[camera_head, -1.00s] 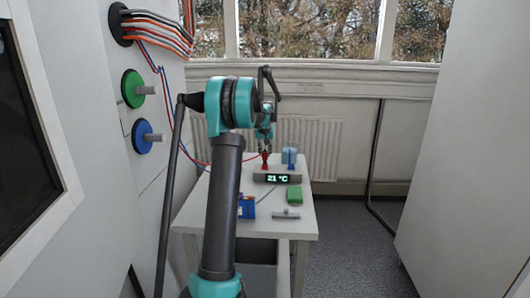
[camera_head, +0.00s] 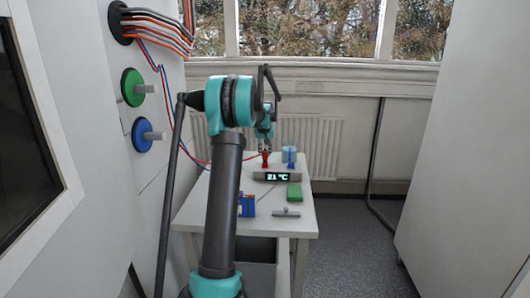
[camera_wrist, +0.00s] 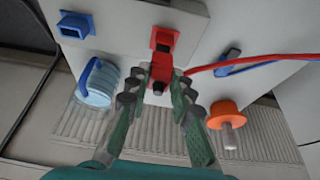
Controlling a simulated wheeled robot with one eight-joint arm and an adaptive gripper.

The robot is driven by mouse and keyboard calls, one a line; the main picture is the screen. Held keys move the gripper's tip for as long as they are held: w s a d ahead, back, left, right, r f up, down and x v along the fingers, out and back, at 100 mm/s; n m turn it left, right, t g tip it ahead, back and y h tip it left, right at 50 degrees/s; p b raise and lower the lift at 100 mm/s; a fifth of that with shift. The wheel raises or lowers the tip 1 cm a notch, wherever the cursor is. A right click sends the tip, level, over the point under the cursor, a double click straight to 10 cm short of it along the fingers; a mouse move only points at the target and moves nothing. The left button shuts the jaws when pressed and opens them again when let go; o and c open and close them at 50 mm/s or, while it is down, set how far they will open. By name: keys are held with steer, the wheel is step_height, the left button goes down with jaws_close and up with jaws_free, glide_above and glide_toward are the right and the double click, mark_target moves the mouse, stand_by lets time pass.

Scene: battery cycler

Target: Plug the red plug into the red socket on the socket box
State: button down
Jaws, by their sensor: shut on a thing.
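My gripper (camera_wrist: 158,88) is shut on the red plug (camera_wrist: 160,72), whose red cable runs off to the right in the wrist view. The red socket (camera_wrist: 163,38) stands on the pale socket box (camera_wrist: 120,22), and the plug's front end is right by it. I cannot tell whether the plug has entered the socket. The blue socket (camera_wrist: 75,24) is on the same box, to the left, and looks empty.
A blue-and-clear container (camera_wrist: 98,88) and an orange round part with a pin (camera_wrist: 225,115) lie close to my fingers. A green block (camera_head: 294,192), a grey handle-like part (camera_head: 286,212) and a blue pack (camera_head: 247,206) lie on the table (camera_head: 268,222). The floor at right is clear.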

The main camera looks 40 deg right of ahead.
steer(key=shift+f, duration=0.75)
stand_by(0.5)
steer(key=c, duration=1.3)
jaws_free()
steer(key=shift+o, duration=0.2)
steer(key=v, duration=1.2)
steer(key=shift+s, duration=0.15)
